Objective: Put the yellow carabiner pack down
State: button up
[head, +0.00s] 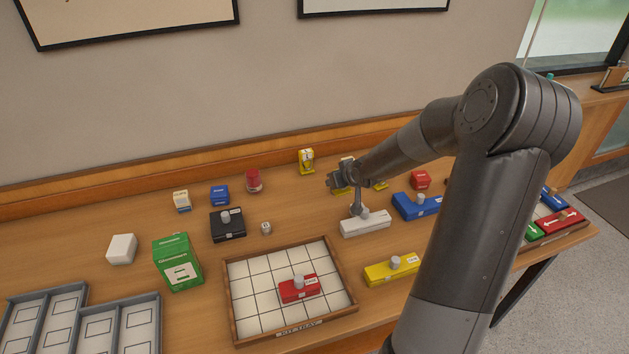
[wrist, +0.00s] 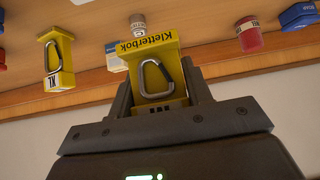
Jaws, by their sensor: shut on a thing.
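My gripper (wrist: 158,90) is shut on a yellow carabiner pack (wrist: 178,72) with a grey carabiner on its front, held between both fingers in the wrist view. In the head view my gripper (head: 337,181) is over the back part of the table, with yellow (head: 340,190) showing just below it. My arm and gripper partly hide this spot. I cannot tell whether the held pack touches the table. Another yellow carabiner pack (wrist: 60,75) stands apart at the left of the wrist view. A yellow pack (head: 306,161) also stands near the back ledge in the head view.
A red cylinder (head: 253,181) and a blue box (head: 219,195) stand to the left. A white knobbed block (head: 366,222) and a blue knobbed block (head: 416,206) lie in front and right. The kit tray (head: 237,306) holds a red block. Bare table shows between the red cylinder and my gripper.

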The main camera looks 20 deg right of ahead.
jog(key=w+a+r+n+y, duration=0.1)
jog(key=w+a+r+n, duration=0.15)
jog(key=w+a, duration=0.75)
jog(key=n+y, duration=0.1)
jog(key=y, duration=0.1)
send_over(217, 188)
jog(key=f, duration=0.3)
jog(key=shift+s+d+f+g, duration=0.3)
jog(key=shift+d+f+g, duration=0.05)
jog(key=shift+d+g, duration=0.05)
jog(key=shift+w+a+f, duration=0.2)
jog(key=shift+a+f, duration=0.15)
jog(key=shift+a, duration=0.1)
jog(key=shift+f, duration=2)
jog(key=o, duration=1.1)
jog(key=shift+f, duration=0.15)
jog(key=shift+c, duration=0.2)
